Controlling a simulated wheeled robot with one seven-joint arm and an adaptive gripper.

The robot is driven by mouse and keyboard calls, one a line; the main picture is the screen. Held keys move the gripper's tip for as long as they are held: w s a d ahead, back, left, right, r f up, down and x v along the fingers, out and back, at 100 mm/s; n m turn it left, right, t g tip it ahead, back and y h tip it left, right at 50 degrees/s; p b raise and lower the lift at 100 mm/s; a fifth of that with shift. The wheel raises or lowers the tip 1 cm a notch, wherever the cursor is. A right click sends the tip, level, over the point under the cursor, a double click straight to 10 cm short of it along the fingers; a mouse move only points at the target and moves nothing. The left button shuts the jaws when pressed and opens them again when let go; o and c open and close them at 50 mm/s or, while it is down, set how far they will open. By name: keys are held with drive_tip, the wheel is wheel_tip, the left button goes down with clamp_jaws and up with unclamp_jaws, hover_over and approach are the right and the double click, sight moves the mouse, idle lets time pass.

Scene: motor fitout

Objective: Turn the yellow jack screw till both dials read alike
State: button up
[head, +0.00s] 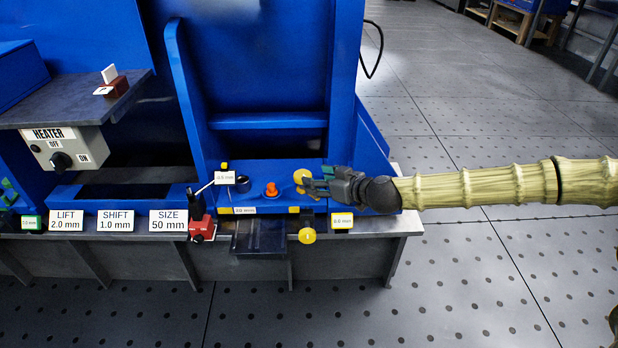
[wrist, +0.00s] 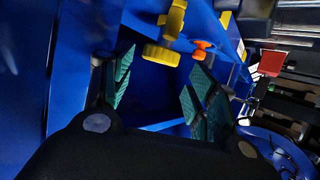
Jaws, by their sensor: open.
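A yellow knob-headed screw (head: 301,176) stands on the blue base, right of an orange knob (head: 271,189). A second yellow round knob (head: 307,236) sits lower, on the front edge; I cannot tell for certain which is the jack screw. My gripper (head: 311,184) is open, its fingertips beside the upper yellow screw. In the wrist view the yellow screw (wrist: 163,54) lies just beyond the gap between the open teal fingers (wrist: 160,85), with nothing held. Small readouts show about 0.5 mm (head: 225,178) and 0.6 mm (head: 342,220); the digits are hard to read.
A red block with a black post (head: 202,229) stands left of the screws. Labels for lift, shift and size (head: 168,221) line the front edge, with a heater switch box (head: 66,149) farther left. Blue upright walls (head: 347,80) rise behind.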

drive_tip(key=shift+b+x, duration=0.9)
drive_tip(key=shift+x, duration=1.8)
drive_tip(key=c, duration=0.7)
